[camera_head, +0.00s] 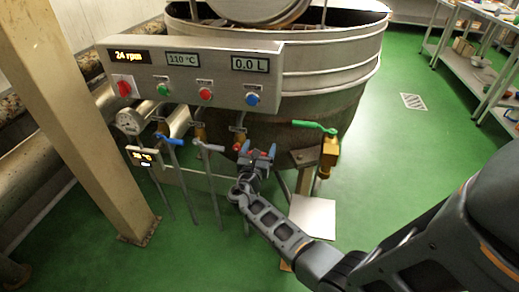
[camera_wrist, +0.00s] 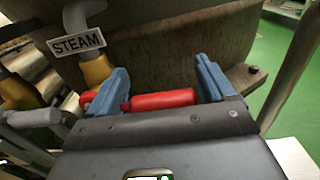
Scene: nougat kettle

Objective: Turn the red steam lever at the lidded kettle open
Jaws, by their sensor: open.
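The red steam lever (camera_wrist: 160,99) lies across the space between the two blue fingers of my gripper (camera_wrist: 165,90) in the wrist view, below a STEAM label (camera_wrist: 76,42). The fingers are apart, and I cannot tell whether either touches the lever. In the head view my gripper (camera_head: 257,156) is at the front of the large metal kettle (camera_head: 335,85), under the control panel. Only a small red part of the lever (camera_head: 238,147) shows there, beside the fingers; the rest is hidden.
A blue-handled valve (camera_head: 170,141) and a grey-handled valve (camera_head: 208,147) stand left of my gripper. A green lever (camera_head: 314,126) on a brass valve is to the right. The control panel (camera_head: 190,100) overhangs these valves. A beige post (camera_head: 75,120) stands at left; green floor is open at right.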

